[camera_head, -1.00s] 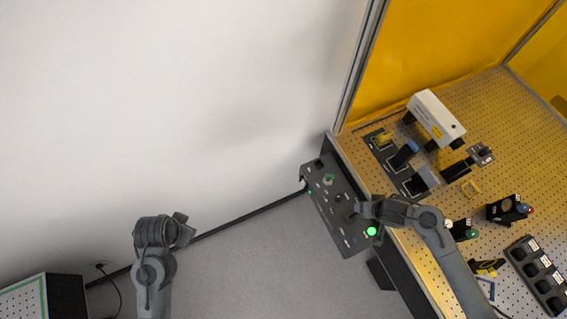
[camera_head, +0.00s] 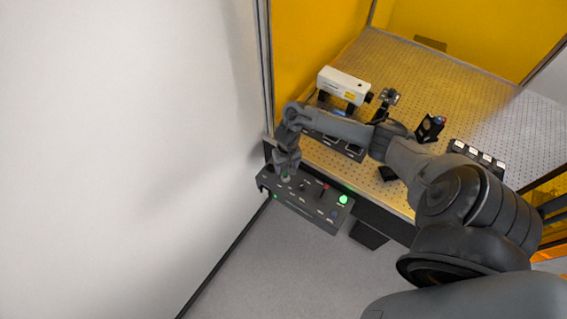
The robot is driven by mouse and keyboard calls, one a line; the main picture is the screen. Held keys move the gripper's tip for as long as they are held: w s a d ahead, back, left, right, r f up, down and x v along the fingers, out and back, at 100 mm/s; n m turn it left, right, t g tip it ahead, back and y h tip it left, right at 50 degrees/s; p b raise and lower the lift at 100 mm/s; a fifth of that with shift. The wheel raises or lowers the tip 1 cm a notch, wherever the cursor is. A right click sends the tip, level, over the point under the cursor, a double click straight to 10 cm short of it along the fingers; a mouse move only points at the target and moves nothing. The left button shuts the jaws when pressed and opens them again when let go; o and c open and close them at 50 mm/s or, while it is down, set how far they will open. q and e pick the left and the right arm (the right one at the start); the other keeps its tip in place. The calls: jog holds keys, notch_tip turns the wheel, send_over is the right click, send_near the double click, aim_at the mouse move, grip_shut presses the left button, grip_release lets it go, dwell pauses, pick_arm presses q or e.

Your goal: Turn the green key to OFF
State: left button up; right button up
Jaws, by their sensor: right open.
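The dark control panel (camera_head: 314,212) hangs at the front left edge of the perforated table. The green key (camera_head: 286,179) is on the panel's left part, and only a small bit of it shows under my right gripper. My right gripper (camera_head: 287,172) points down over the key, with its fingers open at or around it. I cannot tell whether they touch it. The key's angle and its labels are too small to read. My left gripper is out of view.
The panel also bears a lit green button (camera_head: 343,199), a red-topped switch (camera_head: 325,187) and a small green light (camera_head: 275,196). A white instrument (camera_head: 343,84) and a black mount (camera_head: 430,128) stand on the table (camera_head: 400,75). The grey floor in front is clear.

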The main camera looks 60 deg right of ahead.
aim_at(286, 172)
notch_tip(286, 172, down, 7)
jog(key=shift+f+b, duration=0.15)
jog(key=shift+b, duration=0.5)
jog(key=c, duration=1)
jog(key=shift+a+m+p, duration=0.1)
jog(key=shift+m+p, duration=0.5)
jog(key=shift+p, duration=0.3)
jog(key=shift+c, duration=0.2)
jog(key=shift+m+p, duration=0.5)
